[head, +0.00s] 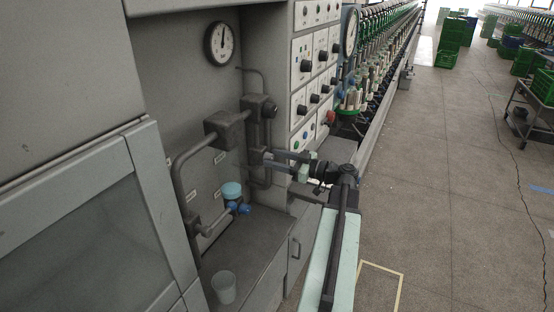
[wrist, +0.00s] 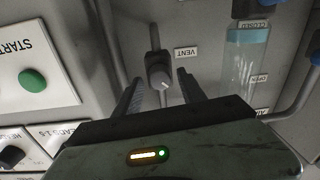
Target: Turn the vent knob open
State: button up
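The vent knob (wrist: 160,79) is a small dark round knob with a light pointer line, on a grey pipe beside the white VENT label (wrist: 187,53) in the wrist view. My gripper (wrist: 160,84) is open, with one dark finger on each side of the knob. Gaps show between the fingers and the knob, so no grip is visible. In the head view my gripper (head: 268,160) reaches left towards the pipework; I cannot make out the vent knob there.
A glass vessel with a light-blue top (wrist: 247,62) stands right of the knob. A green START button (wrist: 32,80) is at left. Grey pipes and valve blocks (head: 224,128) fill the recess. A cup (head: 223,287) stands on the ledge.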

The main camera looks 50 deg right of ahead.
grip_shut()
jog(key=shift+d, duration=0.1)
jog(key=shift+m, duration=0.5)
jog(key=m, duration=0.8)
jog(key=shift+m+b, duration=0.3)
jog(key=shift+b, duration=0.1)
jog(key=m, duration=0.4)
jog(key=shift+f+m, duration=0.1)
jog(key=shift+m, duration=0.2)
jog(key=shift+m+h, duration=0.3)
jog(key=shift+m, duration=1.7)
